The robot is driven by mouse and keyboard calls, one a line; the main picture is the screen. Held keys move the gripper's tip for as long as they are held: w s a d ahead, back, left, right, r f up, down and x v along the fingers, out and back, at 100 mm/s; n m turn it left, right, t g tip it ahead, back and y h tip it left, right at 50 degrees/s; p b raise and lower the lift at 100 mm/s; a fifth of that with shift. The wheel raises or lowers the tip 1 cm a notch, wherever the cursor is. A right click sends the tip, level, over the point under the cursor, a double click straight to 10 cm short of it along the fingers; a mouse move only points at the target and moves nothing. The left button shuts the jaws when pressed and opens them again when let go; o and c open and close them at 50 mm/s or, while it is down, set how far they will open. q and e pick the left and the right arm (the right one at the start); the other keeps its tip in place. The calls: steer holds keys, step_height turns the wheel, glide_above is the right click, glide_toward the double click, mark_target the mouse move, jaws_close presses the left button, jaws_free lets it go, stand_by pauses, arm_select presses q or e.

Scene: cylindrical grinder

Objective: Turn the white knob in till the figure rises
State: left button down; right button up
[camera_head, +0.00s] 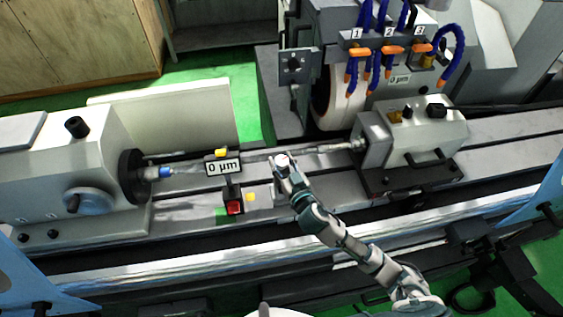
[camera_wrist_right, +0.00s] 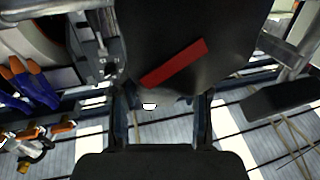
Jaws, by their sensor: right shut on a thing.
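The white knob (camera_head: 282,159) shows at the tip of my right gripper (camera_head: 285,168), near the middle of the head view, in front of the long workpiece. My right gripper is shut on it, and the fingers hide part of it. In the right wrist view a small white patch of the knob (camera_wrist_right: 149,106) shows between the two dark fingers (camera_wrist_right: 162,120). The figure on the small display (camera_head: 223,168), left of the gripper, reads 0 µm. My left gripper is not in view.
The workpiece (camera_head: 320,149) spans from the headstock (camera_head: 85,160) to the tailstock (camera_head: 425,130). Behind are the grinding wheel (camera_head: 335,100) and orange-tipped blue hoses (camera_head: 392,50). A red button (camera_head: 233,207) sits below the display. The table right of my gripper is fairly clear.

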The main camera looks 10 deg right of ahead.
steer(key=m+h+b, duration=0.2)
steer(key=m+h, duration=0.1)
steer(key=h, duration=0.1)
steer(key=m+h+b, duration=0.2)
steer(key=h, duration=0.1)
steer(key=shift+h, duration=0.4)
steer(key=shift+r+m+h+b, duration=0.15)
steer(key=shift+m+h+b, duration=0.25)
steer(key=shift+h+b, duration=0.15)
steer(key=o, duration=0.9)
steer(key=shift+o, duration=1.3)
steer(key=shift+a, duration=0.1)
steer(key=shift+s, duration=0.15)
steer(key=v, duration=1.1)
steer(key=shift+s+a, duration=0.25)
steer(key=shift+a, duration=0.05)
